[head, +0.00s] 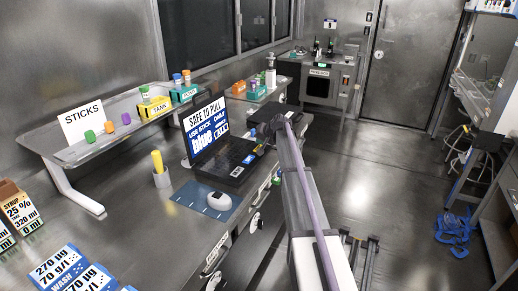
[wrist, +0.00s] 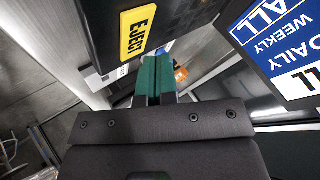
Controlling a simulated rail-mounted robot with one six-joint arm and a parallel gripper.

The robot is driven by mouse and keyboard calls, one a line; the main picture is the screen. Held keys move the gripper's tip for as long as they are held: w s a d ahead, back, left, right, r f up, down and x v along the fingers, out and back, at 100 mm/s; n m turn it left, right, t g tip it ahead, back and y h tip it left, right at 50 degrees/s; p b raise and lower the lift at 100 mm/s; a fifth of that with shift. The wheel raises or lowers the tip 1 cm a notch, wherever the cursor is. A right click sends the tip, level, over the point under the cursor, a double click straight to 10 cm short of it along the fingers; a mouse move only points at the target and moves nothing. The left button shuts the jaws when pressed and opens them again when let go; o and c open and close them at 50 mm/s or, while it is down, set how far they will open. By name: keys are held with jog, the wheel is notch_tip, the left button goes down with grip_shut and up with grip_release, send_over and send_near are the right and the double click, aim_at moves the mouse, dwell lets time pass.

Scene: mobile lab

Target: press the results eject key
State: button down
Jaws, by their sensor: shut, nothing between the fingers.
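The laptop (head: 205,150) stands open on the bench in the head view, its screen reading "SAFE TO PULL USB STICK" with "blue" beneath. In the wrist view a yellow key marked EJECT (wrist: 138,32) lies on the laptop's dark base, with part of the lit screen (wrist: 280,40) at the right. My gripper (wrist: 156,60) is shut and empty, its green fingertips close beside the lower right end of the key in the picture. I cannot tell whether they touch anything. In the head view my arm reaches to the laptop's right side and hides part of it.
A white mouse (head: 220,201) lies on a blue pad (head: 196,203) in front of the laptop. A raised tray (head: 100,135) with coloured caps is behind.

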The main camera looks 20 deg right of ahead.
notch_tip(320, 180, up, 5)
jog(key=p, duration=0.4)
jog(key=shift+p, duration=0.4)
jog(key=shift+f, duration=0.1)
jog(key=s+a+n+g+p, duration=0.1)
jog(key=s+a+n+g, duration=0.1)
jog(key=s+a, duration=0.7)
jog(key=s+a+f+n+g+h+p, duration=0.1)
jog(key=s+a+g, duration=0.3)
jog(key=s, duration=1.7)
jog(key=s+a+f+n+g+h+p, duration=0.1)
jog(key=s+a+n+g, duration=0.1)
jog(key=s+a, duration=1.2)
jog(key=shift+s+n+g, duration=0.4)
jog(key=shift+s+n, duration=0.1)
jog(key=shift+s, duration=0.3)
